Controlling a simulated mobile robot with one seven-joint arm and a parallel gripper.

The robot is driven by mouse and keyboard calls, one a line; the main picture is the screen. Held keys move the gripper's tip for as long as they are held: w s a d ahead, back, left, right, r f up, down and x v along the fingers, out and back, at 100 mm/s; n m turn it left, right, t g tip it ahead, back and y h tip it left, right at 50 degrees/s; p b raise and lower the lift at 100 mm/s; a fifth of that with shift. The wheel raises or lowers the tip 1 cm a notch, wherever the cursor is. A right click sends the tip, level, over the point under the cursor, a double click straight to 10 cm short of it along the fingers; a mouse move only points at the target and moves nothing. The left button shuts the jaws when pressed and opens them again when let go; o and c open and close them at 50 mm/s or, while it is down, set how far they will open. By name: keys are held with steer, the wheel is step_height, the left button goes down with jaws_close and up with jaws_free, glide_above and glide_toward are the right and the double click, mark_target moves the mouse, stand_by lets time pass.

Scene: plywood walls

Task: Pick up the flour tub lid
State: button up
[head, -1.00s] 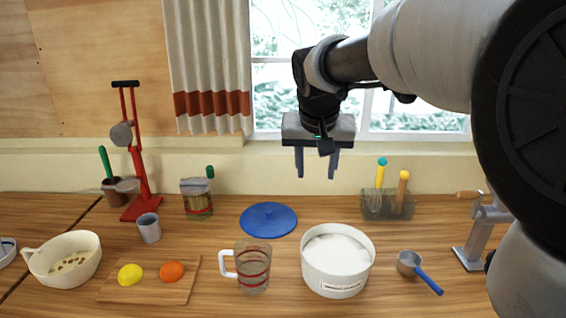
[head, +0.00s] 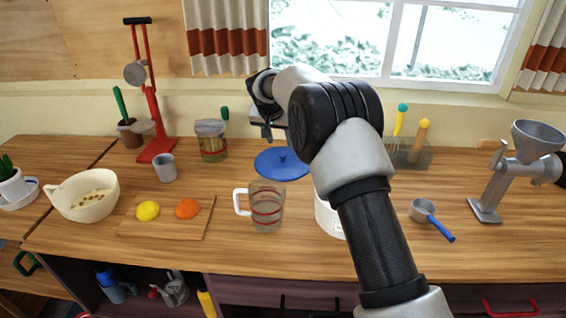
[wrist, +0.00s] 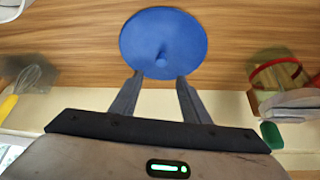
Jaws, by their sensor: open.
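The flour tub lid (head: 283,164) is a round blue disc lying flat on the wooden counter, behind the glass jug. In the wrist view the lid (wrist: 163,38) shows whole, with a small knob at its middle. My gripper (wrist: 158,82) is open, its two fingers apart and empty, pointing toward the lid's near edge in that view. In the head view my gripper is above the lid, mostly hidden by my arm. The white flour tub (head: 326,216) stands in front and to the right of the lid, largely covered by my arm.
The glass jug (head: 266,206) stands just in front of the lid. A jar (head: 211,141) is to its left, and a clear box with utensils (head: 410,155) is at the back right. A metal scoop (head: 424,211) and a grinder (head: 505,175) stand right. A window is behind.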

mark_target(283, 155)
steer(key=x, duration=0.4)
steer(key=shift+w+f, duration=0.15)
steer(key=x, duration=0.5)
steer(key=shift+a+f+p, duration=0.15)
steer(key=shift+f+p, duration=0.05)
steer(key=shift+p, duration=0.2)
jaws_close()
